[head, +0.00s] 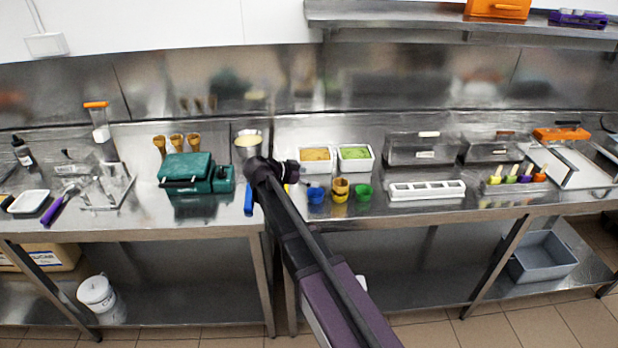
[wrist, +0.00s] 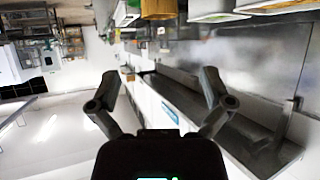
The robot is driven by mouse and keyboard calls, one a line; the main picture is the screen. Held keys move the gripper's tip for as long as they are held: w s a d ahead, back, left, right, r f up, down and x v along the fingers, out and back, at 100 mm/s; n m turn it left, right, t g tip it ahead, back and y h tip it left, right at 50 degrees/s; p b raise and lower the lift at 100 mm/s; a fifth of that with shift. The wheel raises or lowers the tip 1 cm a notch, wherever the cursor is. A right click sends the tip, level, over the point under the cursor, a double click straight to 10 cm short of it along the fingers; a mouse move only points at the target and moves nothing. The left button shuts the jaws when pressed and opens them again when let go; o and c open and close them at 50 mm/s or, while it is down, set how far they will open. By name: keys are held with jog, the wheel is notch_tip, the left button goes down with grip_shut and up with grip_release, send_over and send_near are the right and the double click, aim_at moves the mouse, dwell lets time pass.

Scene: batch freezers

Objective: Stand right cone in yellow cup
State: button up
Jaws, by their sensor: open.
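Several brown cones are in the head view. Three stand in a row behind a green case: the left one (head: 159,144), the middle one (head: 177,142) and the right one (head: 193,141). Another brown cone (head: 340,184) appears to stand in the yellow cup (head: 339,197), on the counter between a blue cup (head: 316,195) and a green cup (head: 363,193). My gripper (head: 292,171) is above the counter, left of the cups and in front of the tubs. In the wrist view my gripper (wrist: 160,90) is open, with nothing between its fingers.
The green case (head: 187,168) stands in front of the row of cones. Two white tubs (head: 356,158) stand behind the cups, and a white slotted tray (head: 427,190) is to their right.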

jog(key=shift+s+d, duration=0.1)
jog(key=s+d+f+n+g+y, duration=0.1)
jog(key=s+d+f+n+y, duration=0.2)
jog(key=s, duration=0.5)
jog(key=s+d+f+n+g+y, duration=0.2)
jog(key=s+d+f+n+y, duration=0.1)
jog(key=s, duration=0.5)
jog(key=s+d+f+n+g+y, duration=0.2)
jog(key=s+d+f+n+y, duration=0.2)
jog(key=s+n, duration=0.3)
jog(key=shift+s+d+y, duration=0.35)
jog(key=shift+s+y, duration=0.35)
jog(key=shift+s, duration=0.05)
jog(key=shift+c, duration=0.2)
